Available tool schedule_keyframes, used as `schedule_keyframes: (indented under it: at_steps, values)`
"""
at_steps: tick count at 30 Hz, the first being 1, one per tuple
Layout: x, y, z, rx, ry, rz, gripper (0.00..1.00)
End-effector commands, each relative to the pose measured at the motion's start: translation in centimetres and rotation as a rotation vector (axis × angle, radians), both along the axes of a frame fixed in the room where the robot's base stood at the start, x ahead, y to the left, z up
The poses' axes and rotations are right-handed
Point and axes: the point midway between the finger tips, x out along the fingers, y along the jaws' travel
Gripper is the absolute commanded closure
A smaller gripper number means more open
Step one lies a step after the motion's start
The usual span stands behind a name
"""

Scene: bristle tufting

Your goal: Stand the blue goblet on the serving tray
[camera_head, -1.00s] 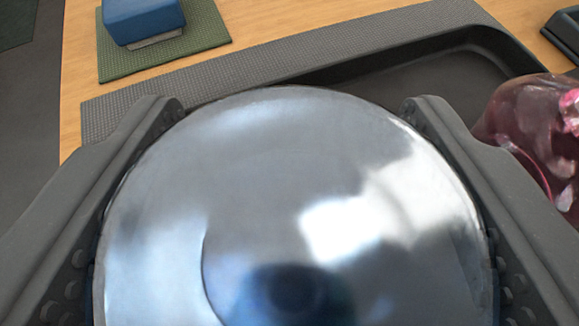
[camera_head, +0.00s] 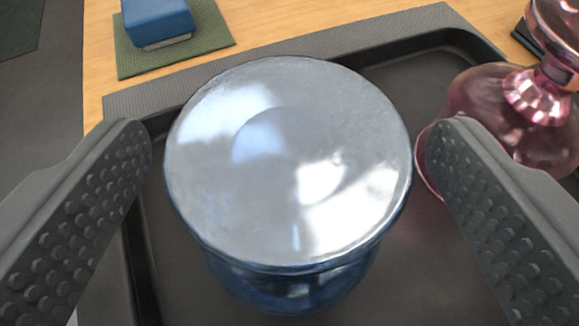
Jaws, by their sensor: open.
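The blue goblet (camera_head: 290,283) stands on the dark serving tray (camera_head: 417,75), seen from above with its pale reflective round top (camera_head: 280,170) toward me. Its blue body shows below that top, and its lower part is mostly hidden. My gripper (camera_head: 292,150) is open, with one studded finger on each side of the goblet. There is a gap between each finger and the goblet in the picture. The right finger overlaps the edge of a pink glass vessel in view; I cannot tell whether they touch.
The pink glass vessel (camera_head: 490,100) is on the tray's right side, close to the goblet. A blue block-like object (camera_head: 157,20) sits on a green mat (camera_head: 212,28) at the upper left. A grey textured mat (camera_head: 140,103) lies under the tray on the wooden table (camera_head: 97,70).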

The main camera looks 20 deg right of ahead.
Motion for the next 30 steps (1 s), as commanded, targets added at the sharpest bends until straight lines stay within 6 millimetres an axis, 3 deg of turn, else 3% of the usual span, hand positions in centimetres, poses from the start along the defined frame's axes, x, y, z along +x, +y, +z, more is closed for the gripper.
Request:
schedule_keyframes:
  at_steps: [6,15,26,30]
  values:
    - [-3.3,1.6,1.7,-0.001,-0.001,0.004,0.18]
    - [-6.4,2.9,3.0,0.000,-0.001,0.003,0.18]
    - [-7.0,3.1,3.3,0.000,-0.002,0.003,0.18]
    - [-6.1,3.6,4.7,0.033,-0.018,0.022,0.18]
